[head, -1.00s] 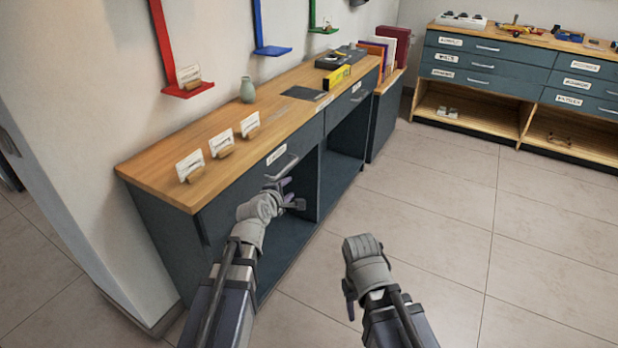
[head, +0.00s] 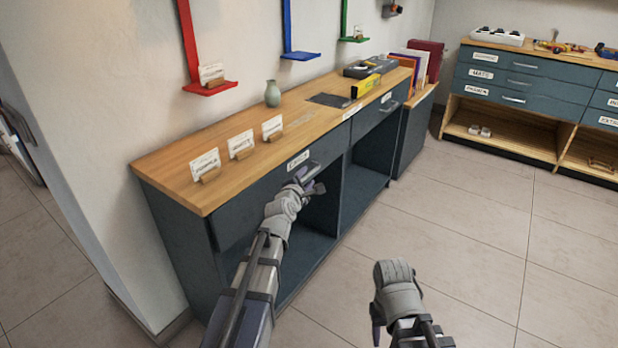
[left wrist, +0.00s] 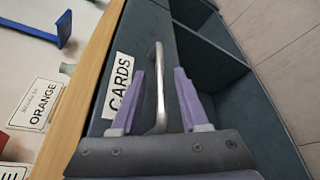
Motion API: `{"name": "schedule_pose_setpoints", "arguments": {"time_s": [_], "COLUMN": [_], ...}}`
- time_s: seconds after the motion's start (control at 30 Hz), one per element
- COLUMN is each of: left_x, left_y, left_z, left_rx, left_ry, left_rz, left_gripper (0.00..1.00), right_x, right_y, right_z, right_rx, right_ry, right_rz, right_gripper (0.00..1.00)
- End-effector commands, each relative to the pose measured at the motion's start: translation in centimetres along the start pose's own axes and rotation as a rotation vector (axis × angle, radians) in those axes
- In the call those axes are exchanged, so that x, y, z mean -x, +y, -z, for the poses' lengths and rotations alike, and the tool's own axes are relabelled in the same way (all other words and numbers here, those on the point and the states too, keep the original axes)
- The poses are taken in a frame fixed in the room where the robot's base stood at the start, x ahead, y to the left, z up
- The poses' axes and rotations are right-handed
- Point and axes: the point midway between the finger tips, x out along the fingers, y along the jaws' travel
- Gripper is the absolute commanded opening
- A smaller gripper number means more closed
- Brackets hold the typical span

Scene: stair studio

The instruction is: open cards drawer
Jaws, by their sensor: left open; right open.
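The cards drawer (head: 262,189) is a dark blue-grey front under the wooden top of the long cabinet and looks closed. Its white CARDS label (left wrist: 118,86) reads clearly in the left wrist view. Its grey bar handle (left wrist: 159,85) lies between the two purple fingers of my left gripper (left wrist: 160,98), which is open around it. In the head view, my left gripper (head: 309,185) is at the drawer front and partly hides the handle. My right gripper (head: 377,326) is open and empty over the floor, apart from the cabinet; its fingers are mostly hidden.
On the cabinet top are card holders (head: 240,145), a green vase (head: 273,93) and a yellow box (head: 366,85). Open compartments (head: 362,192) lie below the drawers. Another drawer cabinet (head: 520,82) stands at the back right. The tiled floor (head: 460,220) at the right is clear.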

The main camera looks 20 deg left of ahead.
Motion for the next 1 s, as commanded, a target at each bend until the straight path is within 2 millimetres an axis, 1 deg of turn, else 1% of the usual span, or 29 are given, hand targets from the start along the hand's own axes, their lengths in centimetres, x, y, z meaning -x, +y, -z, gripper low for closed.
{"name": "schedule_pose_setpoints", "arguments": {"time_s": [0.03,0.17,0.27,0.47,0.57,0.87,0.9,1.0], "left_x": [-1.3,-2.8,-3.2,-3.1,-3.1,-3.1,-3.1,-3.1], "left_y": [-0.1,0.0,0.0,0.0,0.0,0.0,0.0,0.0], "left_z": [0.1,0.1,0.0,0.0,0.0,0.0,0.0,0.0], "left_rx": [0.000,-0.001,-0.001,-0.001,-0.001,-0.001,-0.001,-0.001], "left_ry": [-0.001,0.000,0.000,0.000,0.000,0.000,0.000,0.000], "left_rz": [0.000,0.000,0.000,0.000,0.000,0.000,0.000,0.000], "left_gripper": [0.45,0.45,0.45,0.45,0.36,0.02,0.00,0.00], "right_x": [-0.4,-0.7,-0.7,-0.7,-0.7,-0.7,-0.7,-0.7], "right_y": [-0.1,-0.1,-0.1,-0.1,-0.1,-0.1,-0.1,-0.1], "right_z": [0.0,0.1,0.1,0.1,0.1,0.1,0.1,0.1], "right_rx": [0.000,0.001,0.002,0.001,0.001,0.001,0.001,0.001], "right_ry": [0.000,0.001,0.001,0.001,0.001,0.000,0.000,0.000], "right_rz": [0.000,0.001,0.001,0.001,0.001,0.001,0.001,0.001], "right_gripper": [0.50,0.50,0.50,0.50,0.50,0.50,0.50,0.50]}}
